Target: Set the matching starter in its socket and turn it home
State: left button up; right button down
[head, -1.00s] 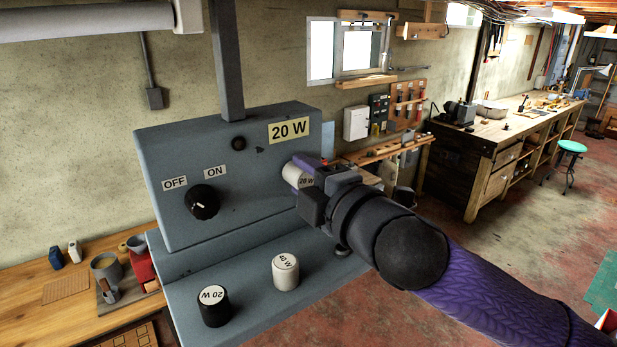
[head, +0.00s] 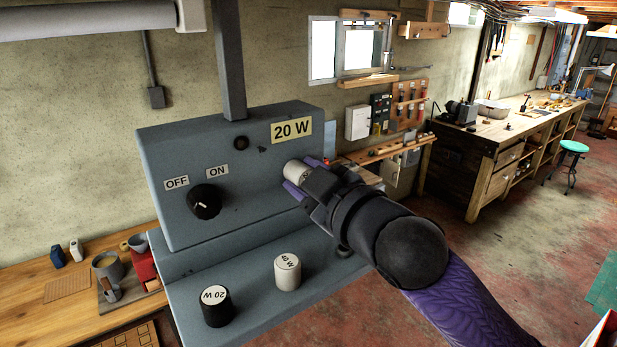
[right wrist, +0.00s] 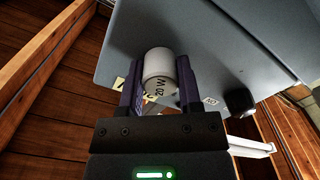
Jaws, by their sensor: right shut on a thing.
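A white starter (head: 295,170) marked 20 W sits at the right part of the grey box's front face (head: 262,178), below the yellow 20 W plate (head: 291,130). My right gripper (head: 301,176) is shut on it, one finger on each side. A black 20 W starter (head: 215,307) and a white 40 W starter (head: 287,271) stand on the lower ledge. My left gripper is not in view.
The box has a black knob (head: 204,201) under OFF and ON labels and a small round dark fitting (head: 240,142). A grey post (head: 228,60) rises from the box. A wooden bench (head: 30,285) with cups is at left; another workbench (head: 490,150) stands far right.

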jog(key=c, duration=0.6)
grip_release()
jog(key=o, duration=0.4)
jog(key=shift+w+a, duration=0.1)
jog(key=shift+a, duration=0.1)
jog(key=b+v, duration=0.3)
jog(key=v, duration=0.7)
jog(key=shift+b, duration=0.35)
